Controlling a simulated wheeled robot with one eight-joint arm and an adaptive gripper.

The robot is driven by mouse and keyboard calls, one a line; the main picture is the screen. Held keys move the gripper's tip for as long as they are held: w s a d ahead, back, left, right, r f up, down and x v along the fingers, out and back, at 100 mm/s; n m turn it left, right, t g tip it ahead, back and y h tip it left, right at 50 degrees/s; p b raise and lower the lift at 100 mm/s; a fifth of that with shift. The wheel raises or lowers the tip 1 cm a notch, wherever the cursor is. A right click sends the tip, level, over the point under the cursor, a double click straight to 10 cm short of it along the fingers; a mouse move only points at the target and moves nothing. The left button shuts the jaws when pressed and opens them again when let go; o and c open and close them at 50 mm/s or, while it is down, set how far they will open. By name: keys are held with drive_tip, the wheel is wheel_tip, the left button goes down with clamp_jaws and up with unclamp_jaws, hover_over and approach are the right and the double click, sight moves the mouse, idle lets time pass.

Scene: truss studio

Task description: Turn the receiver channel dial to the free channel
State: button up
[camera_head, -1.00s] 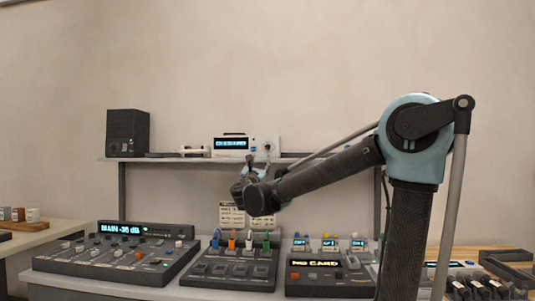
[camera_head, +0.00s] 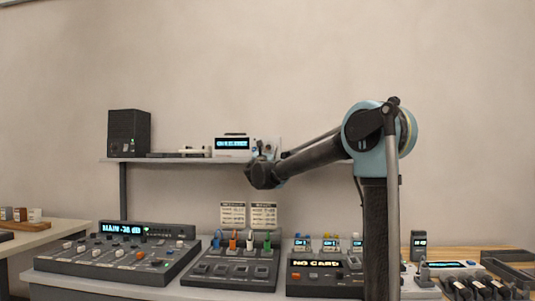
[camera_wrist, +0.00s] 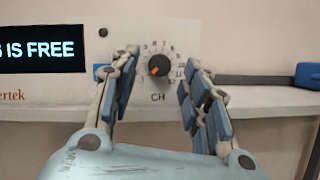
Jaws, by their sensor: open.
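The receiver is a white box on the shelf, with its lit display (camera_head: 232,144) left of my gripper (camera_head: 266,150). In the wrist view the display (camera_wrist: 42,48) reads "IS FREE", with the channel number cut by the left edge. The channel dial (camera_wrist: 158,66) is a round dark knob with an orange mark toward its lower left, ringed by numbers, above the letters "CH". My gripper (camera_wrist: 158,82) is open, its fingers on the left and right of the dial. I see no clear contact. In the head view my gripper covers the dial.
A blue button (camera_wrist: 101,72) is beside the left finger. The shelf (camera_head: 175,159) carries a dark speaker (camera_head: 128,133). Below are an audio mixer (camera_head: 115,258), a fader panel (camera_head: 228,268) and a unit reading "NO CARD" (camera_head: 318,262). Cards (camera_head: 233,215) hang behind them.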

drive_tip(key=shift+x, duration=0.95)
clamp_jaws()
